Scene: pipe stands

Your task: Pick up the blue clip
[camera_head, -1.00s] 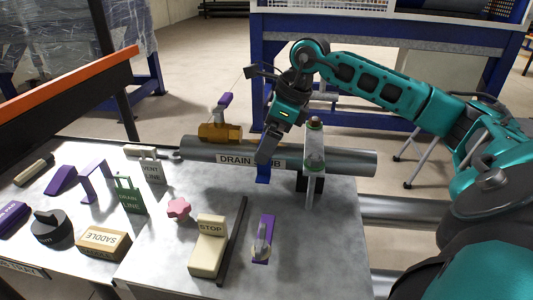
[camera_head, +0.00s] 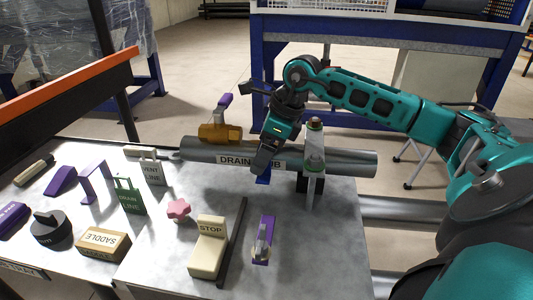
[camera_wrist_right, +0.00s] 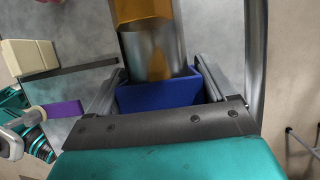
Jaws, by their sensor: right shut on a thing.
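The blue clip (camera_head: 263,177) shows below the metal pipe (camera_head: 345,162), mostly hidden behind my right gripper (camera_head: 262,163). In the right wrist view the blue clip (camera_wrist_right: 160,95) sits between the two fingers of my right gripper (camera_wrist_right: 160,88), with the pipe (camera_wrist_right: 150,55) just beyond it. The right gripper is shut on the clip, its fingers at the clip's sides. The clip is at the pipe; I cannot tell whether it still touches it. My left gripper is not in view.
A white and green upright clamp (camera_head: 314,150) stands close right of my gripper. A brown saddle with a purple handle (camera_head: 220,130) sits on the pipe to the left. The STOP block (camera_head: 209,247), a purple part (camera_head: 263,240) and a pink knob (camera_head: 178,209) lie on the table in front.

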